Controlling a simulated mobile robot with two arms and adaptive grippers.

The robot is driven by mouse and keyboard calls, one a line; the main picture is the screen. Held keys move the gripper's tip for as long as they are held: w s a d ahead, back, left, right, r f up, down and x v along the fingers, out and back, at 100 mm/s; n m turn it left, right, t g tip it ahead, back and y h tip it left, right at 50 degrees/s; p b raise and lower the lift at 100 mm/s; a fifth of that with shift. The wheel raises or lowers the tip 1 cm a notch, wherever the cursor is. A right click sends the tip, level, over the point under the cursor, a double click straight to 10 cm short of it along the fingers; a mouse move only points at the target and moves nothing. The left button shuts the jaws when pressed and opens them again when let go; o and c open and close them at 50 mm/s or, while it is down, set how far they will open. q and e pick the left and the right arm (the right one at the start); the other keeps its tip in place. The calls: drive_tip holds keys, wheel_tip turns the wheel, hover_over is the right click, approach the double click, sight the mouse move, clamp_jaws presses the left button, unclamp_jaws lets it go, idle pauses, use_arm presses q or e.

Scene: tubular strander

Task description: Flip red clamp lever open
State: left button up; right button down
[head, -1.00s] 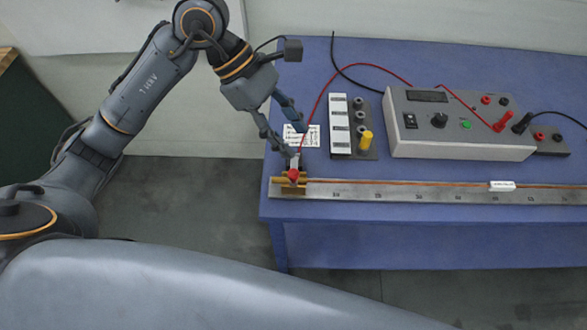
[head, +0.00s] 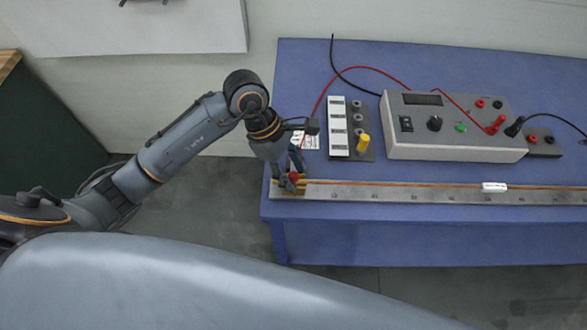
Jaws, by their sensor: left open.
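The red clamp lever (head: 293,177) shows as a small red knob on the brass clamp (head: 315,185) at the left end of the long metal rail (head: 400,195). My left gripper (head: 292,184) is open and is down at the clamp, with its fingers around or just beside the red lever. The gripper hides part of the clamp, and I cannot tell whether a finger touches the lever. My right gripper is not in view.
A grey instrument box (head: 450,125) with knobs and plugged leads stands on the blue table (head: 460,65). A white labelled strip (head: 338,125) and a yellow post (head: 363,143) stand behind the rail. A white slider (head: 494,187) sits on the rail.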

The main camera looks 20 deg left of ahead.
use_arm(q)
drive_tip(key=shift+d+f, duration=0.15)
drive_tip(key=shift+f, duration=0.3)
drive_tip(key=shift+c, duration=0.2)
clamp_jaws()
drive_tip(key=shift+s+r, duration=0.1)
